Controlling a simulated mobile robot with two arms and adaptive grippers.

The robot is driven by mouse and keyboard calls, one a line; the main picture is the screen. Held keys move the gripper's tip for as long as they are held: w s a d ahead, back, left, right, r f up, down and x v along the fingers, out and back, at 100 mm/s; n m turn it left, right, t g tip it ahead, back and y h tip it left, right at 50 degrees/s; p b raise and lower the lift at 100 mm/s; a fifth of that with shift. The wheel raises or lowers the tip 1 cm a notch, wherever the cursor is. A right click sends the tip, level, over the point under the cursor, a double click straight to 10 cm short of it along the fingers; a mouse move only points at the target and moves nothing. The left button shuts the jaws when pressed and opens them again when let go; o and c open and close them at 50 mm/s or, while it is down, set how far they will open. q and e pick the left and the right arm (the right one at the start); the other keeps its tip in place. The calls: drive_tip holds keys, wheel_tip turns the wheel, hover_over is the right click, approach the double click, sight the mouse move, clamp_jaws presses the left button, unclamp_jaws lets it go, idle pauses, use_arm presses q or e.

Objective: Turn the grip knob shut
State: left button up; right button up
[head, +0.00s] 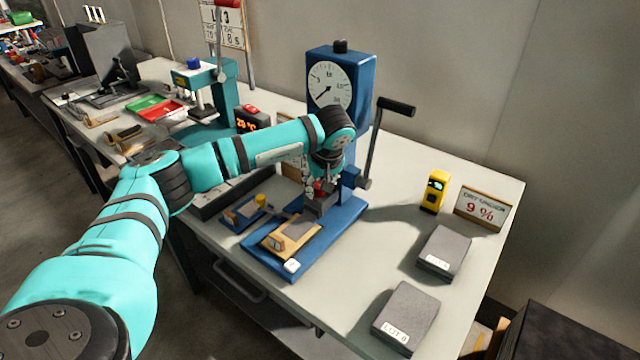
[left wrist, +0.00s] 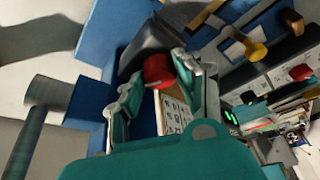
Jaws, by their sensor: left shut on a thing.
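The red grip knob (left wrist: 158,70) sits on the dark grey clamp block of the blue tester, between my left gripper's two fingertips in the left wrist view. In the head view only a bit of the red knob (head: 319,187) shows past the fingers. My left gripper (left wrist: 157,82) is shut on the knob; in the head view the gripper (head: 316,187) comes down on the clamp from above. The blue tester (head: 366,78) has a round dial and a black-handled crank on its right. My right gripper is not in view.
Two grey blocks, one labelled LOT (head: 405,310) and one behind it (head: 444,250), lie on the table at right. A yellow meter (head: 434,192) and a 9 % sign (head: 480,208) stand behind. A small blue fixture with a yellow knob (head: 261,200) sits left of the tester base.

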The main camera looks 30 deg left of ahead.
use_arm(q)
drive_tip(key=shift+a+m+t+h, duration=0.1)
drive_tip(key=shift+m+t+h, duration=0.2)
drive_tip(key=shift+m, duration=0.8)
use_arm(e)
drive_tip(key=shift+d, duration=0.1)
use_arm(q)
drive_tip(key=o, duration=1.1)
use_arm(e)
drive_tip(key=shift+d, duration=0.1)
use_arm(q)
drive_tip(key=shift+o, duration=0.2)
drive_tip(key=shift+r, duration=0.15)
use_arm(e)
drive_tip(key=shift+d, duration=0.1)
use_arm(q)
drive_tip(key=v, duration=1.2)
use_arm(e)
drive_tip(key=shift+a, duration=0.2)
use_arm(q)
drive_tip(key=shift+s+f, duration=0.1)
drive_tip(key=shift+f, duration=0.1)
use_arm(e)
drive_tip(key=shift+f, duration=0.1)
